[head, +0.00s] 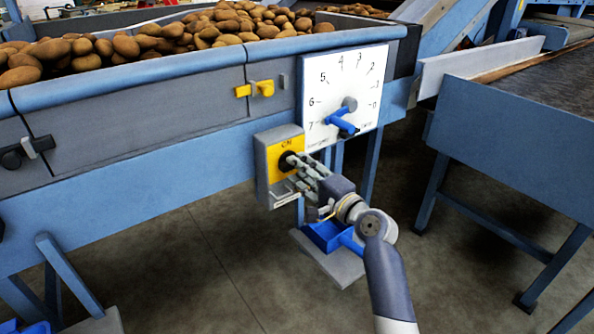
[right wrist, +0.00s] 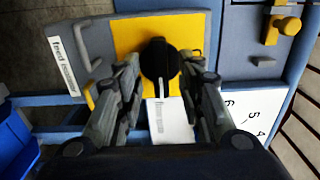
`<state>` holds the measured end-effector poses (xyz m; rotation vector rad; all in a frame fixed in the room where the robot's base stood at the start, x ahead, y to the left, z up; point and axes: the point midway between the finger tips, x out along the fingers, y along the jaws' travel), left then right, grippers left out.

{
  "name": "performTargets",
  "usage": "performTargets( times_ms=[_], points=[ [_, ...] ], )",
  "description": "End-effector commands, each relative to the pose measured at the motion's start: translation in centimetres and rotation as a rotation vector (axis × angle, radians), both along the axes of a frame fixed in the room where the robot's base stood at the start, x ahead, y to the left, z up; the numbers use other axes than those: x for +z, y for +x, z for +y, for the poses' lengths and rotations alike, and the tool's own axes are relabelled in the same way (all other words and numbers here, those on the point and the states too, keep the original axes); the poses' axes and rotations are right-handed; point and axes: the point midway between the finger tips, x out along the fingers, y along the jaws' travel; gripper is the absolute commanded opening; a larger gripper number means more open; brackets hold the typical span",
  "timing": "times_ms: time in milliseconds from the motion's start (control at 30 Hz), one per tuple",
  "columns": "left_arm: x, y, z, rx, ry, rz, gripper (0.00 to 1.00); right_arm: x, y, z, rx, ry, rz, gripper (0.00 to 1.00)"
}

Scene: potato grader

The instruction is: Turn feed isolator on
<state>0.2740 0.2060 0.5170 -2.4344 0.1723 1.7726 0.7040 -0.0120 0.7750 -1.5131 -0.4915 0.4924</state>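The feed isolator (head: 263,170) is a grey box with a yellow plate on the blue machine frame. Its round black knob (right wrist: 158,60) shows in the right wrist view, with a white mark pointing toward the picture's bottom. "ON" is printed above the knob in the head view. My right gripper (head: 297,172) is at the box front, its fingers apart on either side of the knob. In the right wrist view the fingers (right wrist: 160,68) stand close to the knob's sides; contact is unclear. The fingers partly hide the knob in the head view. My left gripper is not in view.
A white dial plate (head: 345,90) with a blue pointer handle (head: 343,125) is just right of the box. A yellow latch (head: 256,88) is above it. Potatoes (head: 150,40) fill the hopper. A blue tray (head: 325,236) stands low behind my wrist. A blue conveyor (head: 510,140) is at right.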

Motion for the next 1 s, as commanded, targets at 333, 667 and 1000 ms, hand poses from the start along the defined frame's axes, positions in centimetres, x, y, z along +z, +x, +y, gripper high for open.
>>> performTargets(
  times_ms=[333,667,1000],
  points=[
    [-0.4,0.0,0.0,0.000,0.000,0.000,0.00,0.0,1.5,1.1,0.000,-0.001,0.000,0.35],
    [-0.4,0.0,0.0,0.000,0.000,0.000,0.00,0.0,1.5,1.1,-0.001,-0.001,0.000,0.06],
    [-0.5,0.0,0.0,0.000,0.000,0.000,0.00,-0.1,1.5,1.0,-0.001,-0.010,-0.005,0.00]
  ],
)
